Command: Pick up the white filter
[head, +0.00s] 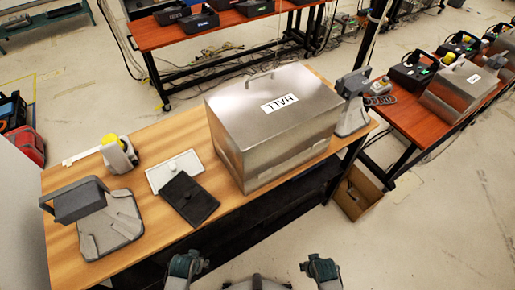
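The white filter (168,176) is a flat, pale rectangular plate with a small knob, lying on the wooden table. The black filter (181,206), a similar dark plate with a knob, lies in front of it. My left gripper (184,265) and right gripper (320,267) show at the bottom edge, in front of the table and away from both filters. Both are small and partly cut off, so their finger opening is unclear. Neither shows a held thing.
A large metal box labelled HALL (285,115) stands right of the filters. A grey device with a raised block (95,217) is at the left, and a device with a yellow ball (118,153) behind. The wooden table (150,245) has a bare front strip.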

